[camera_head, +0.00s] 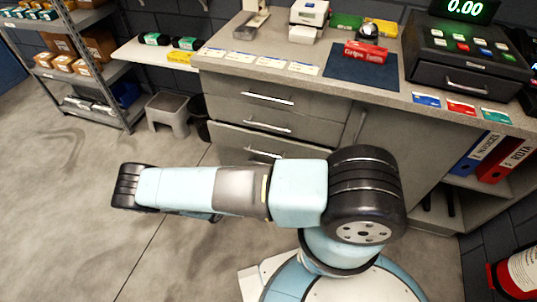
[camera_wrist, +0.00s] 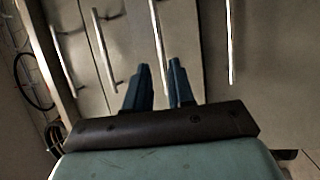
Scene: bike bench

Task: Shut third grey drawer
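The grey drawer unit sits under the counter in the head view, with three bar handles showing. The third grey drawer (camera_head: 232,138) is the lowest one I can see there. A dark gap runs along its top edge and its front seems to stand out slightly; my arm hides its lower part. In the wrist view the picture is turned, and several bar handles (camera_wrist: 158,45) run up and down across grey fronts. I cannot tell which belongs to the third drawer. My gripper (camera_wrist: 159,68) is empty, its two dark fingers apart, pointing toward the fronts. The head view hides it.
A dark bin (camera_head: 199,117) and a grey step stool (camera_head: 167,114) stand left of the drawers. A metal shelf (camera_head: 103,77) is at the far left. A cabinet front (camera_head: 385,135) is right of the drawers. Floor at left is clear.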

